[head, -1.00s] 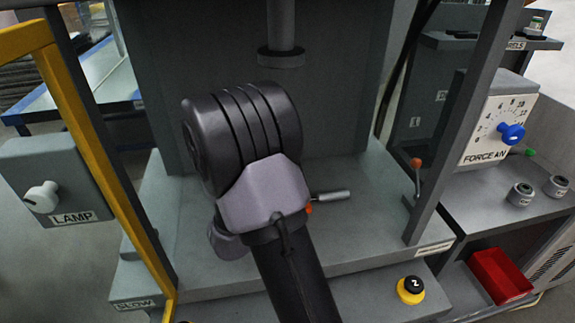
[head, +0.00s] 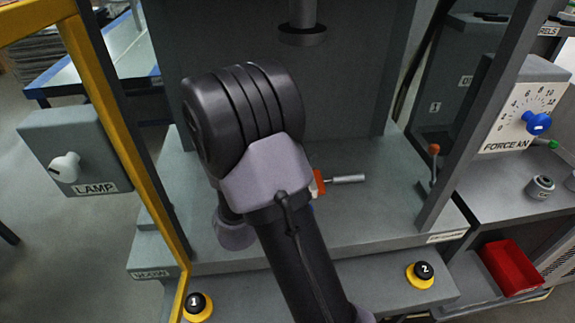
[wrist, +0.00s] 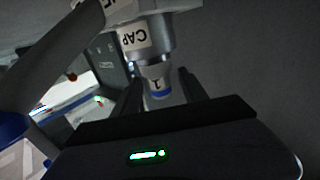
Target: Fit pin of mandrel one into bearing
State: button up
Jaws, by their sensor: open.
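No bearing or pin can be made out. In the head view my arm covers the middle of the press, hiding the gripper and mandrel. A metal rod (head: 347,179) beside an orange part (head: 319,183) shows right of my arm.
The press ram (head: 303,25) hangs above and behind my arm. A yellow post (head: 122,150) and LAMP box (head: 72,150) stand left. A grey upright, red-knobbed lever (head: 434,160) and FORCE box (head: 525,105) are right. Buttons 1 (head: 196,305) and 2 (head: 423,272) line the front.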

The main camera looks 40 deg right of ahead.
jog(key=p+v, duration=0.1)
jog(key=v, duration=0.7)
jog(key=shift+a, duration=0.4)
jog(key=shift+s, duration=0.15)
